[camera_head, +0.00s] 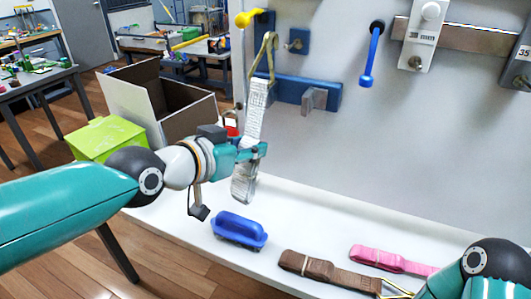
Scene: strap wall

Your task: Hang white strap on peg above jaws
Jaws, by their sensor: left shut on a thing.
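The white strap (257,101) hangs upright in my left gripper (256,150). The teal fingers are shut on it below its middle, and its lower end (243,185) hangs beneath them. An olive loop (270,50) rises from the strap's top. The loop's top is just below and right of the yellow peg (249,18); I cannot tell if they touch. A blue bar (290,90) with a grey block (314,99), possibly the jaws, is on the wall right of the strap. A blue peg (370,62) is farther right. My right gripper is out of view.
On the white ledge (330,245) lie a blue handled block (239,229), a brown strap (328,270) and a pink strap (390,260). An open cardboard box (125,90) and a green box (97,139) stand left. My right arm shows at the lower right.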

